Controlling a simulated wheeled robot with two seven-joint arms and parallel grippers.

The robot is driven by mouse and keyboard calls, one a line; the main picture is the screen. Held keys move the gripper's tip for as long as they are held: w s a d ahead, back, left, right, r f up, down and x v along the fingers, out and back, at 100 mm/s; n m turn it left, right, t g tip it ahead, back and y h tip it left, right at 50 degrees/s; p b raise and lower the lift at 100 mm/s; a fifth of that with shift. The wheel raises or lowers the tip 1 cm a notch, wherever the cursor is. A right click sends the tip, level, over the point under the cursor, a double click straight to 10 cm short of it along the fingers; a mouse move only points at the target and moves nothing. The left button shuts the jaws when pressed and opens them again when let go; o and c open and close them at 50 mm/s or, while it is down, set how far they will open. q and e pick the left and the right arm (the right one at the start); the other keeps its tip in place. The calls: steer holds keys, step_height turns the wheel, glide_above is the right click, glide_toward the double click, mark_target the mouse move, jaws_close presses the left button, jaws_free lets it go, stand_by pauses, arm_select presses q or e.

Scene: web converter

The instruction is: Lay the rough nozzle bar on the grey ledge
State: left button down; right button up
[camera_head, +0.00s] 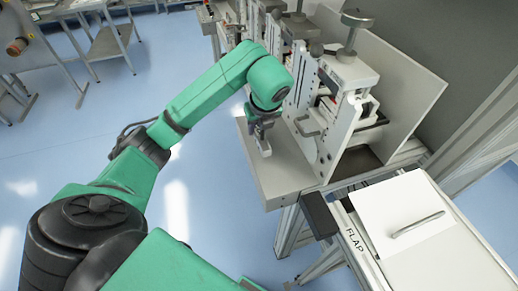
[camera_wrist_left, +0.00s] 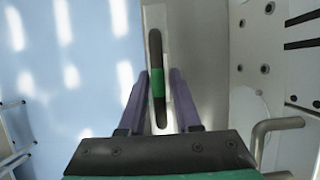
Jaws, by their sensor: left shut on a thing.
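My left gripper (camera_head: 264,138) reaches down over the grey ledge (camera_head: 284,178) at the front of the machine. In the left wrist view, the purple fingers of the gripper (camera_wrist_left: 158,88) are shut on the rough nozzle bar (camera_wrist_left: 156,50). The bar is long, narrow and dark with a green band near its middle, and it runs lengthwise away from the wrist. The pale ledge (camera_wrist_left: 205,75) shows behind the bar, with blue floor to the left. I cannot tell whether the bar touches the ledge. In the head view the bar cannot be made out. My right gripper is not in view.
The machine's upright plate (camera_head: 338,105) and a bent handle (camera_head: 306,126) stand close to the right of the gripper. A white cabinet marked FLAP (camera_head: 440,255) is at the lower right. The ledge's near part is clear.

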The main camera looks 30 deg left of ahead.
mark_target(258, 152)
arm_select(q)
step_height(258, 152, down, 6)
steer(key=shift+r+p, duration=0.1)
steer(key=shift+p, duration=0.65)
steer(key=shift+f, duration=0.45)
steer(key=c, duration=0.6)
jaws_free()
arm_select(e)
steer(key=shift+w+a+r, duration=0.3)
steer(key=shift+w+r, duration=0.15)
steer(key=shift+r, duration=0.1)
